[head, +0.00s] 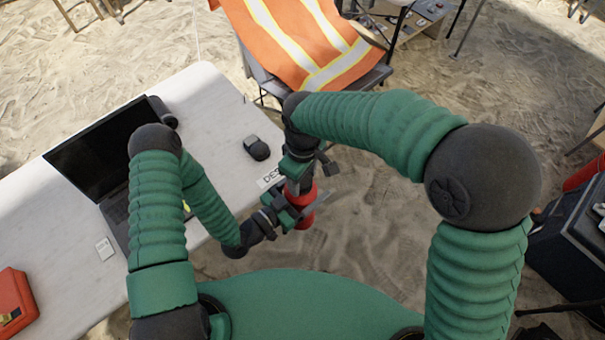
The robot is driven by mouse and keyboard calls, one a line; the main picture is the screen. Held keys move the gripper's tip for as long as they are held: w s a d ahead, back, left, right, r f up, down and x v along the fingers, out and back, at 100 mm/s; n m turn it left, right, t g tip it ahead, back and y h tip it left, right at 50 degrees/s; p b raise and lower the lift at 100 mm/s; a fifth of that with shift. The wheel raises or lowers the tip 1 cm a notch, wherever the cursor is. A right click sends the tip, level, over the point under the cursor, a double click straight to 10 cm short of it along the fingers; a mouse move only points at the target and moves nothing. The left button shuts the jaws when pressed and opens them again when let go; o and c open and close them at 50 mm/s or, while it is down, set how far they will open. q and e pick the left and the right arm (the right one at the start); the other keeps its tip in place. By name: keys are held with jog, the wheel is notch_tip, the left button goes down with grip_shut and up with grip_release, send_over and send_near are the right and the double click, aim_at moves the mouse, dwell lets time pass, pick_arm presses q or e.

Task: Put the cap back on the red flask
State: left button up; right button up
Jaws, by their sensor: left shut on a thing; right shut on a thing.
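The red flask (306,214) is in the middle of the head view, off the table's right edge and above the sandy ground. My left gripper (299,212) reaches in from the left and is shut on the flask's body. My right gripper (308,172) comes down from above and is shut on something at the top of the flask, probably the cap. Its fingers and wrist hide most of the cap. I cannot tell whether the cap touches the flask's neck.
A white table (215,100) at the left holds an open laptop (105,150), a dark mouse (257,148) and a red case (15,300). A chair with an orange vest (300,40) stands ahead. A dark case (570,250) is at the right. Sand lies between.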

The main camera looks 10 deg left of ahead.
jog(key=shift+f, duration=0.15)
jog(key=m, duration=0.6)
jog(key=shift+s+a, duration=0.2)
jog(key=o, duration=1.3)
jog(key=shift+r, duration=2.3)
jog(key=shift+w, duration=0.1)
jog(key=shift+c, duration=0.3)
